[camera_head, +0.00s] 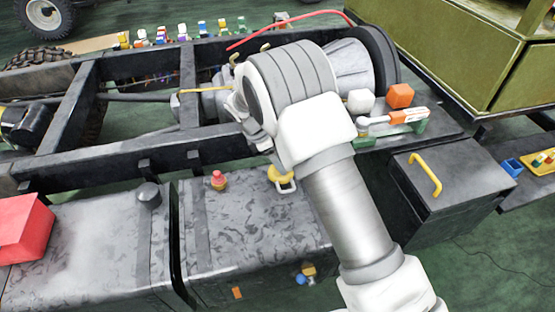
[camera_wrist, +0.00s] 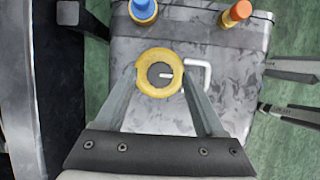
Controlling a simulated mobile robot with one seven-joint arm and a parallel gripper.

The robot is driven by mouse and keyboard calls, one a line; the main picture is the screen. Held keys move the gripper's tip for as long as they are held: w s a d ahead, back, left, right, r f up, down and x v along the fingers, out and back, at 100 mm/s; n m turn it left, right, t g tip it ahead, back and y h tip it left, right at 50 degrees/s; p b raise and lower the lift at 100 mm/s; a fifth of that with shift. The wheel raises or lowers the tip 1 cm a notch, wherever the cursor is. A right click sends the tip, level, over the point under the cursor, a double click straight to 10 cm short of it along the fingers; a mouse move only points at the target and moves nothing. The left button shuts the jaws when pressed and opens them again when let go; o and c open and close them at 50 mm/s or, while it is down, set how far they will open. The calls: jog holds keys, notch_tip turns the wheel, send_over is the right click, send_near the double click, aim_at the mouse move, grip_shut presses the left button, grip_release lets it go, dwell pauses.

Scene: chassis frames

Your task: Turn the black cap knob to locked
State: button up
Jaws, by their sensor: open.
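A round dark knob with a short white mark (camera_wrist: 163,74) sits inside a yellow ring (camera_wrist: 145,79) on the grey box top. A white loop handle (camera_wrist: 207,75) is beside the ring on its right in the wrist view. In the head view the yellow ring (camera_head: 277,174) shows partly, just left of my arm. My gripper (camera_wrist: 160,80) is open, with one finger on each side of the ring and nothing clearly held. Whether the fingers touch the ring cannot be told. The head view does not show the fingertips clearly.
A blue knob (camera_wrist: 143,9) and an orange knob (camera_wrist: 236,13) stand at the top of the wrist view. A red knob (camera_head: 218,180) is left of the ring, and a black cap (camera_head: 149,196) stands on the left tank. The dark frame rail (camera_head: 110,153) runs behind.

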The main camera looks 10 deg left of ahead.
grip_shut()
jog(key=shift+m, duration=0.5)
jog(key=m+p, duration=0.1)
jog(key=m+g, duration=0.1)
jog(key=m, duration=0.1)
jog(key=shift+w+r+g+p, duration=0.1)
jog(key=shift+w+g+p, duration=0.1)
jog(key=shift+g+p, duration=0.15)
jog(key=m, duration=0.2)
jog(key=m+g, duration=0.1)
jog(key=m, duration=0.1)
jog(key=shift+w+g+p, duration=0.2)
jog(key=shift+g+p, duration=0.05)
jog(key=shift+p, duration=0.1)
jog(key=m+g, duration=0.1)
jog(key=m, duration=0.4)
jog(key=shift+w+m+g+y, duration=0.2)
jog(key=shift+m+g+y, duration=0.2)
jog(key=shift+w+d+m+g+y, duration=0.1)
jog(key=shift+m+g+y, duration=0.2)
jog(key=shift+m, duration=0.7)
jog(key=shift+d+m+g+y, duration=0.1)
jog(key=shift+m+g+y, duration=0.15)
jog(key=shift+m, duration=0.75)
grip_release()
